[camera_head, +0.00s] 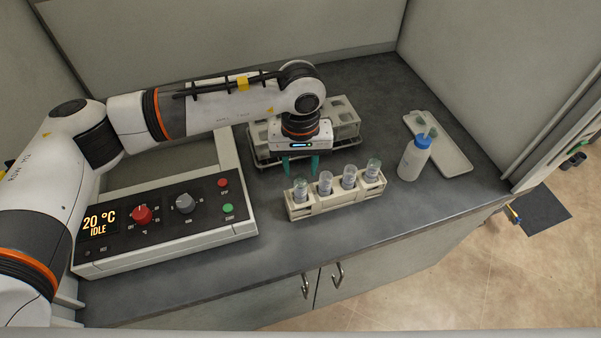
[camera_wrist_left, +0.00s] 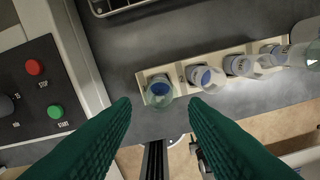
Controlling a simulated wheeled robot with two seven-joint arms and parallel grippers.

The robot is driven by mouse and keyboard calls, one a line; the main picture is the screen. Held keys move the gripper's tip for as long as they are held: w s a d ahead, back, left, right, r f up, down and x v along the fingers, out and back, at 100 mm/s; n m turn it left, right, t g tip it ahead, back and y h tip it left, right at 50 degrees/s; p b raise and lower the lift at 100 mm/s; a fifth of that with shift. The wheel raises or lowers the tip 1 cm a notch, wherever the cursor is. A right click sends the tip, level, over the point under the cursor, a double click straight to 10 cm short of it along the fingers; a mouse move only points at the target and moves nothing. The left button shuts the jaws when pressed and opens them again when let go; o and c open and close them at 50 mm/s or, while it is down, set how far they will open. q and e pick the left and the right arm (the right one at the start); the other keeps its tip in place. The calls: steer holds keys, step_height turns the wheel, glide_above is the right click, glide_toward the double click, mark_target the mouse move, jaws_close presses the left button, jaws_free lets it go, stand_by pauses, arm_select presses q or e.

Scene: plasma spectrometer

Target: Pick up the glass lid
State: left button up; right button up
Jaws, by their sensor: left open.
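A pale rack (camera_head: 336,204) on the dark counter holds a row of several clear glass vials, upright. The leftmost vial (camera_head: 300,190) has a clear, greenish glass top that looks like a lid (camera_wrist_left: 159,91); blue shows inside it in the left wrist view. The other vials also have clear tops; I cannot tell which top is the task's glass lid. My left gripper (camera_head: 301,167) points down just behind and above the rack's left end. Its green fingers are open and empty, with the leftmost vial ahead between their tips in the left wrist view. My right gripper is out of view.
A control box (camera_head: 165,222) with knobs and buttons stands left of the rack. A wire-framed rack (camera_head: 346,116) is behind my gripper. A blue-capped bottle (camera_head: 414,160) and a white tray (camera_head: 452,155) with small glass pieces are at right. The counter in front is clear.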

mark_target(300, 180)
arm_select(q)
steer(key=shift+f+p, duration=0.3)
steer(key=shift+f, duration=1)
jaws_close()
steer(key=shift+r, duration=0.15)
